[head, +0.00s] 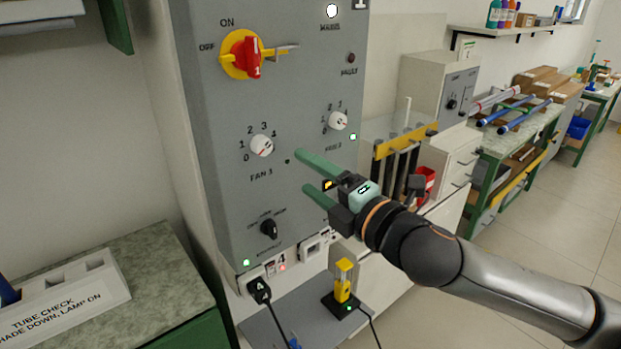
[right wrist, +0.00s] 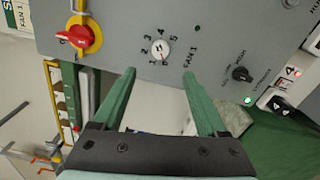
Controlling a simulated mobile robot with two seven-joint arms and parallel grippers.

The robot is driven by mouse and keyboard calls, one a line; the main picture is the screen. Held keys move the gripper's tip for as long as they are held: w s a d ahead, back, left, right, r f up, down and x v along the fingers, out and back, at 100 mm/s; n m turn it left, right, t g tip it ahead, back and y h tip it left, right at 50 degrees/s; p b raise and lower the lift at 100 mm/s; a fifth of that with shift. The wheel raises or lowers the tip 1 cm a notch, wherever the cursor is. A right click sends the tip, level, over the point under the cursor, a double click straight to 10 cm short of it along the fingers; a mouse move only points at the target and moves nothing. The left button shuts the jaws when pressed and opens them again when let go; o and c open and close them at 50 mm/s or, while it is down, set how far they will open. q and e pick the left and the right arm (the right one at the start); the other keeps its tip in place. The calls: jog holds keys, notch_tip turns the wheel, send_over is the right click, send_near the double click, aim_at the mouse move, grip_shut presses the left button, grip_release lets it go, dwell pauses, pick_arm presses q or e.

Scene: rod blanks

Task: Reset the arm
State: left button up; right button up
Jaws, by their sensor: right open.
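My right arm (head: 480,277) comes in from the right in the head view. My right gripper (head: 306,171) is open, its two green fingers apart with nothing between them. It is in front of the grey control panel (head: 215,160), near the FAN 1 label and right of the white numbered knob (head: 262,145). In the right wrist view the open fingers (right wrist: 158,74) point toward the panel face, with the white knob (right wrist: 160,49) beyond the gap between them. I cannot tell whether a fingertip touches the panel. My left gripper is not in view.
The red and yellow switch (head: 246,56) sticks out from the panel. A black plug (head: 260,290) and a yellow device (head: 343,282) with a cable are below. A white block (head: 65,300) lies on the left bench. Open floor (head: 545,215) shows at the right.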

jog(key=shift+d, duration=0.1)
dwell(0.3)
jog(key=s+d+f+m+g+h, duration=0.1)
jog(key=s+d+f+m+h, duration=0.15)
jog(key=f+m, duration=0.8)
jog(key=s+d+f+m+g+h, duration=0.1)
jog(key=s+f+m, duration=0.35)
jog(key=f, duration=1.15)
jog(key=s+d+f+m+g+h, duration=0.1)
jog(key=s+d+f+m+h, duration=0.1)
jog(key=s+d+f+m, duration=0.3)
jog(key=s+d+f+m+g+h, duration=0.2)
jog(key=s+d+f+m, duration=0.3)
jog(key=s+f, duration=0.7)
notch_tip(320, 180, down, 2)
jog(key=shift+s+d+f+h, duration=0.2)
jog(key=shift+s+d+h, duration=0.05)
jog(key=shift+d+h, duration=0.25)
